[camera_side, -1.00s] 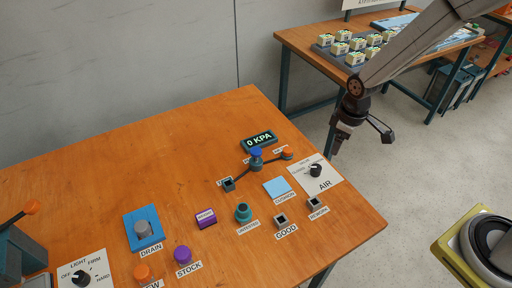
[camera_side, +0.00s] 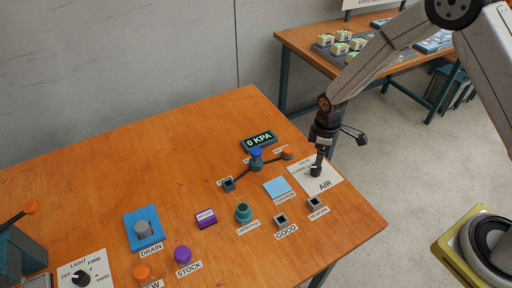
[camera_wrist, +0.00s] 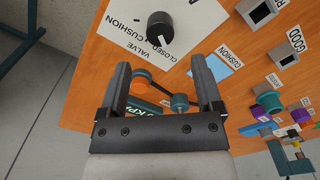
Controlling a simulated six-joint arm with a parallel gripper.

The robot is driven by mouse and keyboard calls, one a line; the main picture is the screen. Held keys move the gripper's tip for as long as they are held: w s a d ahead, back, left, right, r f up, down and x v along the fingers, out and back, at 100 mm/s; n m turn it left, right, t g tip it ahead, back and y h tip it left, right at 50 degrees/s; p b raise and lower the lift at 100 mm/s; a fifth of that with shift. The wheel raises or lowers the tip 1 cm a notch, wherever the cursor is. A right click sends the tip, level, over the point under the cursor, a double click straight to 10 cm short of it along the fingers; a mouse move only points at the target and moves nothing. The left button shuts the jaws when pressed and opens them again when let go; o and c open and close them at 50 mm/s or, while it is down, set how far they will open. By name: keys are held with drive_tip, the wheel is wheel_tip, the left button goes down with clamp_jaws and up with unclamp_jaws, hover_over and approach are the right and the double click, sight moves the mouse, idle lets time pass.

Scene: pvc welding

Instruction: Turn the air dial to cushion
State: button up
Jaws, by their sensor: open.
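In the wrist view the plate reads VALVE, CLOSED and CUSHION, and the knob's white pointer mark lies towards CLOSED. The knob shows beyond the fingertips.
A 0 KPA display (camera_side: 258,139) and a valve linkage with a blue cap (camera_side: 256,152) stand left of the dial. A light blue cushion pad (camera_side: 277,186) and small square sockets (camera_side: 315,202) lie close by. The table's right edge is near the dial.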

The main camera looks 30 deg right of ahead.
sight(316, 170)
drive_tip(key=shift+f, duration=3.6)
clamp_jaws()
